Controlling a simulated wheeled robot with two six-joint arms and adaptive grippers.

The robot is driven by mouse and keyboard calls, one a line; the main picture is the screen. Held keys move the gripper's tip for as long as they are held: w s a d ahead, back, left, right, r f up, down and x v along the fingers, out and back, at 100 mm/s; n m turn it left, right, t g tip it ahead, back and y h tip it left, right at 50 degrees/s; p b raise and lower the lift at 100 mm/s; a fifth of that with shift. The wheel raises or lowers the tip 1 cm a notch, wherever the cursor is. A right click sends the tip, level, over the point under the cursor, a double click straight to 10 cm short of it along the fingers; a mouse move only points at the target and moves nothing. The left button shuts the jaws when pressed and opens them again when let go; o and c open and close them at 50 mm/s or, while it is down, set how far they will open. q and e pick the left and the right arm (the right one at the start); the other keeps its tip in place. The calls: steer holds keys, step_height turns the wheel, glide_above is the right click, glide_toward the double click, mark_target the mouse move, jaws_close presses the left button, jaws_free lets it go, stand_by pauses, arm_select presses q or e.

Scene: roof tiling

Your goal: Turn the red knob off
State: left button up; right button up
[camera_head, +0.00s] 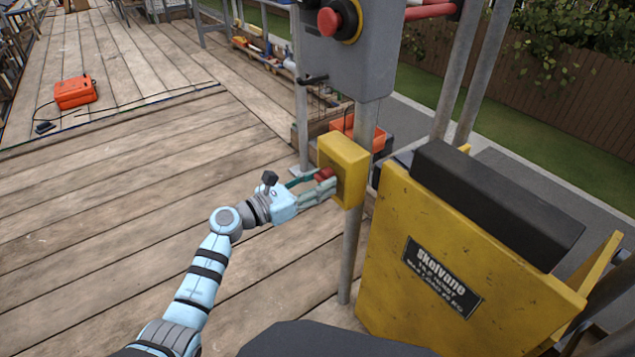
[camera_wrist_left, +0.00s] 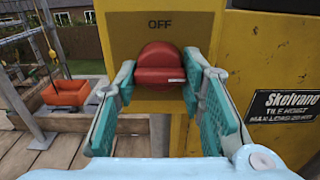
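The red knob (camera_wrist_left: 160,68) sits on the front of the yellow box (camera_head: 343,160), under the printed word OFF (camera_wrist_left: 159,24). Its raised grip bar lies level, with a small white mark at its right end. My left gripper (camera_head: 322,182) reaches the box from the left. In the left wrist view its teal-padded fingers (camera_wrist_left: 158,88) are spread, one on each side of the knob. The right fingertip is very close to the knob's edge; I cannot tell whether it touches. In the head view the fingers partly hide the knob. My right gripper is not in view.
The box is on a metal post (camera_head: 350,250) below a grey control box (camera_head: 350,60) with a red button (camera_head: 338,18). A yellow tile hoist (camera_head: 440,270) stands close on the right. The wooden deck (camera_head: 130,190) at left is mostly clear, with an orange case (camera_head: 75,92) farther back.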

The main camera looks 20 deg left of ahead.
arm_select(q)
steer(key=c, duration=0.5)
steer(key=shift+o, duration=0.2)
steer(key=shift+n+p, duration=0.5)
steer(key=shift+n, duration=0.1)
steer(key=n+p, duration=0.6)
steer(key=n, duration=0.5)
steer(key=shift+s+r+p, duration=0.1)
steer(key=shift+r+p, duration=0.05)
steer(key=shift+p, duration=0.25)
steer(key=shift+n, duration=0.6)
steer(key=n+p, duration=0.2)
steer(key=n, duration=0.2)
steer(key=shift+n, duration=0.3)
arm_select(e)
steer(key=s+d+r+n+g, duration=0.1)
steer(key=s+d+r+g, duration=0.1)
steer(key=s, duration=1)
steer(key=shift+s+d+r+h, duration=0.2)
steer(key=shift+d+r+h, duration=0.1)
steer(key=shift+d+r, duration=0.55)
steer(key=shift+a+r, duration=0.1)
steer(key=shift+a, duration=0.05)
arm_select(q)
steer(key=shift+d, duration=0.1)
steer(key=o, duration=1.1)
steer(key=shift+o, duration=0.2)
